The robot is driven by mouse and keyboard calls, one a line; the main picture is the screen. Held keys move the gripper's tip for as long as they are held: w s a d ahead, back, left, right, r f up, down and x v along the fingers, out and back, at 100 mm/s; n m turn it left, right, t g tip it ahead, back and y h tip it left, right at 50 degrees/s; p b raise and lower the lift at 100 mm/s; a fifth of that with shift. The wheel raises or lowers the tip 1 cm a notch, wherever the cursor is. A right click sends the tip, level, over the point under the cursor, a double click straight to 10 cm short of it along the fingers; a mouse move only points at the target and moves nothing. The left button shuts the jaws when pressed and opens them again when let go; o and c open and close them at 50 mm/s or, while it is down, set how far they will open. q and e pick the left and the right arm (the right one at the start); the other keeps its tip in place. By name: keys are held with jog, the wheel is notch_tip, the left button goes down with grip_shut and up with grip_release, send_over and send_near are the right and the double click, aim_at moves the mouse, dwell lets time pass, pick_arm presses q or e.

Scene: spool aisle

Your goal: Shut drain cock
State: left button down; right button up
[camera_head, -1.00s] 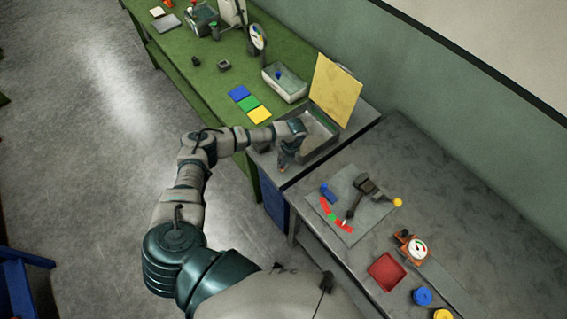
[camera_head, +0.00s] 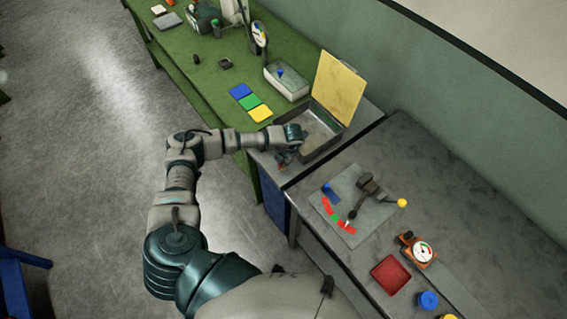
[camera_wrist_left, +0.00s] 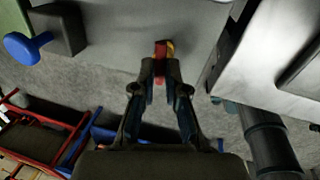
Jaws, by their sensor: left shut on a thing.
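My left gripper (camera_head: 284,159) is at the near front side of an open metal box (camera_head: 335,150), low by the bench edge. In the left wrist view the left gripper (camera_wrist_left: 160,72) has its fingertips closed on a small red piece (camera_wrist_left: 160,48) with a yellow part (camera_wrist_left: 170,47) beside it. The red piece looks like the drain cock's handle, but its body and angle are not clear. In the head view the hand hides it. My right gripper is not in view.
The box's yellow lid (camera_head: 338,85) stands open. A red tray (camera_head: 390,274) and a gauge (camera_head: 423,251) stand nearby. The green bench (camera_head: 200,75) extends beyond.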

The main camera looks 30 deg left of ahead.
pick_arm(q)
jog(key=shift+w+m, duration=0.1)
jog(key=shift+m, duration=0.5)
jog(key=shift+b, duration=0.3)
jog(key=c, duration=1.4)
grip_release()
jog(key=shift+c, duration=0.2)
jog(key=shift+o, duration=1.2)
jog(key=shift+w+f, duration=0.1)
jog(key=shift+a, duration=0.1)
notch_tip(320, 180, up, 12)
jog(key=d, duration=0.2)
jog(key=shift+s+f, duration=0.15)
jog(key=shift+s, duration=0.3)
jog(key=shift+d+f+m, duration=0.1)
jog(key=shift+d+m, duration=0.05)
jog(key=shift+m, duration=0.15)
